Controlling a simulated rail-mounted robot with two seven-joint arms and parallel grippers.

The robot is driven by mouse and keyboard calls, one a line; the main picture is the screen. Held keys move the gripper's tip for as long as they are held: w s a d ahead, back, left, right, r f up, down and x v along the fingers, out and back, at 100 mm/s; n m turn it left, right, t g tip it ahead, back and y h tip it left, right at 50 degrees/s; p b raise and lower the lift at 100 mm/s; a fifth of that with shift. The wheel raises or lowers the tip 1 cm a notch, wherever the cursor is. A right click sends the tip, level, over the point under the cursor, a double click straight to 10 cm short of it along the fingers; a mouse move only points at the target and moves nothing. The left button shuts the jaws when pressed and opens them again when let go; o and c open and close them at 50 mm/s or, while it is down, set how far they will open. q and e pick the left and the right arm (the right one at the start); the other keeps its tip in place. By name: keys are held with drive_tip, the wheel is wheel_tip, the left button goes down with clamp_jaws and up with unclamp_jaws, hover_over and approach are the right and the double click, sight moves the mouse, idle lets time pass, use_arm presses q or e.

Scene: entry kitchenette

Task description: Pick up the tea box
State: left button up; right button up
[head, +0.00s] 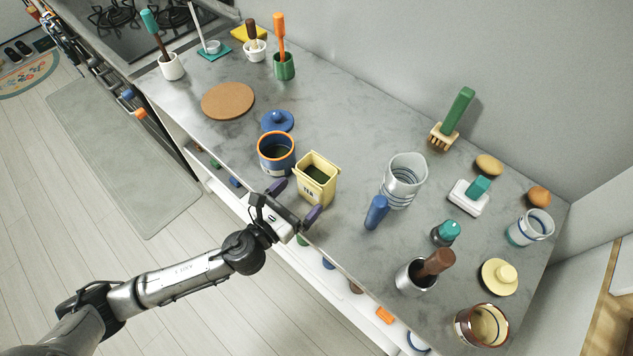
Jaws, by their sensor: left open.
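The tea box (315,190) is a small yellow open-topped box with dark lettering on its front and a dark inside. It stands upright on the grey counter near the front edge, in the middle of the head view. My left gripper (297,201) is open at the counter's front edge, just in front of the box. One purple-tipped finger is to the left of the box's front and the other is to its lower right. I cannot tell whether either finger touches the box. My right gripper is not in view.
A blue pot with an orange rim (276,153) stands close to the left of the box, with a blue lid (277,121) behind it. A glass jar (403,181) and a blue-handled item (376,212) stand to the right. The counter (335,135) behind the box is clear.

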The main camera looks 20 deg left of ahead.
sight(308, 189)
use_arm(q)
drive_tip(key=shift+x, duration=3.35)
drive_tip(key=shift+s+f, duration=0.1)
drive_tip(key=shift+f, duration=0.1)
drive_tip(key=c, duration=0.7)
